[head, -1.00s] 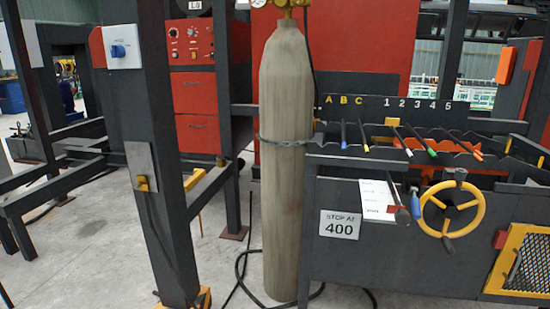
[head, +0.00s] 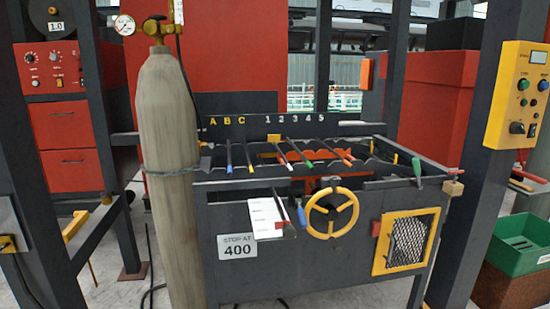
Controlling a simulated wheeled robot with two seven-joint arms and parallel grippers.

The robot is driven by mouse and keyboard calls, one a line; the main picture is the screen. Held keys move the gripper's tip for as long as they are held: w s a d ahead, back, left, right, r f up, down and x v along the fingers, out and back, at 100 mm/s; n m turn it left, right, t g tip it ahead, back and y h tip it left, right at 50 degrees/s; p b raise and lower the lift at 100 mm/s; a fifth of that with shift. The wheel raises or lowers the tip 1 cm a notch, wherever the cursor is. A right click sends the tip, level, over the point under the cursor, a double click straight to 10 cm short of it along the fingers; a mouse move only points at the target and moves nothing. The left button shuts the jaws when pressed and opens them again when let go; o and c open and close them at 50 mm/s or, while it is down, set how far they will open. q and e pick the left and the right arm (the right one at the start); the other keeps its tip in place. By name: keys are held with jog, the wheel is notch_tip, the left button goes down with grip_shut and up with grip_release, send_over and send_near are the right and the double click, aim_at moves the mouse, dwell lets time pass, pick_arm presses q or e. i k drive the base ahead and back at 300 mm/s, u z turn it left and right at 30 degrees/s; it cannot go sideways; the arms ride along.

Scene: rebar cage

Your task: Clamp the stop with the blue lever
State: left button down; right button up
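The blue lever (head: 301,214) hangs at the front of the dark steel bench, just left of the yellow handwheel (head: 332,212). A dark bar with a red end (head: 279,225) sits between the lever and a white card with printed lines (head: 263,218); I cannot tell whether this bar is the stop. A sign reading "STOP AT 400" (head: 238,246) is on the bench front below the card. Whether the lever is clamped or loose cannot be told. Neither of my grippers is in view.
Several colour-tipped rods lie in the notched rack (head: 270,167), marked A to C and 1 to 5. A gas cylinder (head: 168,150) stands left of the bench. A yellow control box (head: 517,95) is on a post at right, above a green crate (head: 525,237).

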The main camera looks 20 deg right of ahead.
aim_at(301, 213)
jog(key=u, duration=0.6)
jog(key=i, duration=2.05)
jog(key=z, duration=3.05)
